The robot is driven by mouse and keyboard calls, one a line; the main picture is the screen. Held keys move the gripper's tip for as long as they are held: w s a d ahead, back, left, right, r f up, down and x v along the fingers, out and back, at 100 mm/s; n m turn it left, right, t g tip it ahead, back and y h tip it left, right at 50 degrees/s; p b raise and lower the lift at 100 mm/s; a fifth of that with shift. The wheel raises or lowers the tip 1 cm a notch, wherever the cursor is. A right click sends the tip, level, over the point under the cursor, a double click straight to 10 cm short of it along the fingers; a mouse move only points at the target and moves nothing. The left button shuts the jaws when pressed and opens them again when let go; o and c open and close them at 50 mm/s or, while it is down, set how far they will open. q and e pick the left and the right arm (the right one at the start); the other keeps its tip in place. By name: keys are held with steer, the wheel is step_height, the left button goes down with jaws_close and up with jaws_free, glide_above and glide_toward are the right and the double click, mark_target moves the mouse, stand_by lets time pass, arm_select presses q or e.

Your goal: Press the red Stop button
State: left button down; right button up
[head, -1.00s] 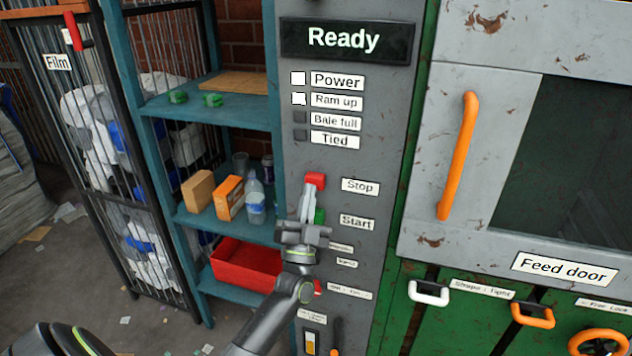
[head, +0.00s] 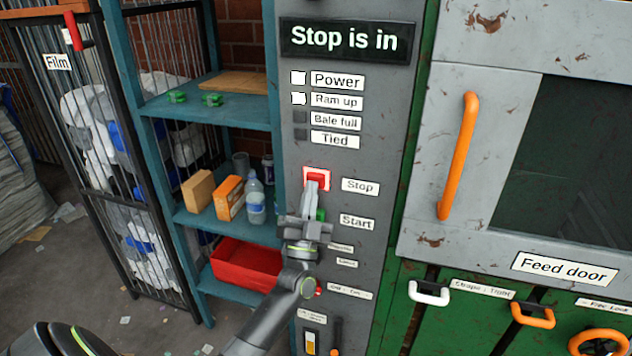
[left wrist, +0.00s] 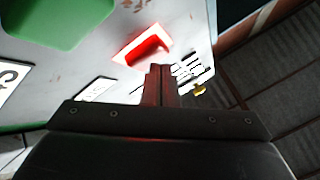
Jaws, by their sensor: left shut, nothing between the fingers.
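The red Stop button (head: 316,177) is on the grey control panel, left of its "Stop" label (head: 360,187). It sits inside a pale lit surround. My left gripper (head: 317,187) is shut and empty, its fingertips at the lower part of the button. In the left wrist view the button (left wrist: 148,49) shows recessed in its bright frame, with the shut fingertips (left wrist: 159,70) close to its lower edge; I cannot tell whether they touch it. The display (head: 343,39) reads "Stop is in". My right gripper is not in view.
The green Start button (head: 320,214) is just below Stop, partly behind my left gripper. A teal shelf (head: 205,103) with boxes, a bottle and a red bin (head: 246,265) stands to the left. The feed door's orange handle (head: 457,156) is to the right.

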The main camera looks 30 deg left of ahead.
arm_select(q)
steer(key=shift+s+d+p, duration=0.25)
steer(key=shift+s+p, duration=0.35)
steer(key=shift+s, duration=0.45)
steer(key=s+d+p, duration=0.1)
steer(key=s+p, duration=0.1)
steer(key=s, duration=0.4)
steer(key=shift+d+p, duration=0.25)
steer(key=shift+p, duration=0.05)
steer(key=shift+w, duration=0.1)
